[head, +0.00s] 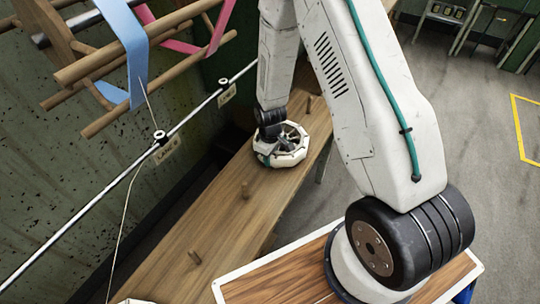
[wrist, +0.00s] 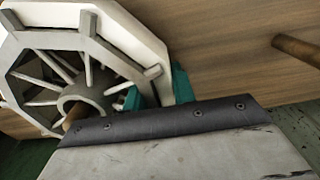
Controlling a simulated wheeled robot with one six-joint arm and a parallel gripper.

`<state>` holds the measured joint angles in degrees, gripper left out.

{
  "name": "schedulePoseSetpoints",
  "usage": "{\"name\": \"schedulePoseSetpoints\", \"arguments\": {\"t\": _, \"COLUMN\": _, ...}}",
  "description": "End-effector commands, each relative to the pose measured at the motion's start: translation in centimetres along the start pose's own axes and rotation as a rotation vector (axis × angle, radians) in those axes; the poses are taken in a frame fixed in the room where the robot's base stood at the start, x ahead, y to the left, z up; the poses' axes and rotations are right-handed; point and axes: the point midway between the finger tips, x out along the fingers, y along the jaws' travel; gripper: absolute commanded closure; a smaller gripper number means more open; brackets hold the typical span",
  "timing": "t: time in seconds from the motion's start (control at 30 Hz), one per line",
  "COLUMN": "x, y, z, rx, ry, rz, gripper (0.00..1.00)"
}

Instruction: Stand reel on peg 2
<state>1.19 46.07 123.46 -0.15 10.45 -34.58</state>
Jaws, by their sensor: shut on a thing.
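A white octagonal reel (head: 289,154) with grey spokes is at the wooden bench, toward its far end. In the wrist view the reel (wrist: 130,35) fills the upper left, and a wooden peg (wrist: 73,117) shows at its hub. I cannot tell whether the reel rests on the bench. My gripper (head: 266,153) is shut on the reel's rim; its teal pads (wrist: 158,92) sit on both sides of the rim. Other bare pegs stand at the far end (head: 308,106), mid-bench (head: 245,190) and nearer (head: 194,258). No peg number is readable.
The bench (head: 220,220) is clear between its pegs. A metal rod with guide eyes (head: 160,137) and lane labels (head: 167,151) runs along its left side. A wooden frame with blue and pink bands (head: 125,45) overhangs upper left. A wood-topped surface (head: 290,280) is in front.

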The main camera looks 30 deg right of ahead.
Motion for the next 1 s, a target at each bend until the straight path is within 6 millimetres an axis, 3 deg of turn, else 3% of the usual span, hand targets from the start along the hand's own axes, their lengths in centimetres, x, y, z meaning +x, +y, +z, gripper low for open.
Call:
{"name": "schedulePoseSetpoints", "arguments": {"t": 0.43, "x": 0.0, "y": 0.0, "z": 0.0, "rx": 0.0, "ry": 0.0, "rz": 0.0, "gripper": 1.0}}
{"name": "schedulePoseSetpoints", "arguments": {"t": 0.47, "x": 0.0, "y": 0.0, "z": 0.0, "rx": 0.0, "ry": 0.0, "rz": 0.0, "gripper": 0.66}}
{"name": "schedulePoseSetpoints", "arguments": {"t": 0.53, "x": 0.0, "y": 0.0, "z": 0.0, "rx": 0.0, "ry": 0.0, "rz": 0.0, "gripper": 0.49}}
{"name": "schedulePoseSetpoints", "arguments": {"t": 0.83, "x": -0.2, "y": 0.0, "z": 0.0, "rx": 0.0, "ry": 0.0, "rz": 0.0, "gripper": 0.49}}
{"name": "schedulePoseSetpoints", "arguments": {"t": 1.0, "x": -2.1, "y": 0.1, "z": -0.1, "rx": 0.0, "ry": 0.003, "rz": 0.002, "gripper": 0.49}}
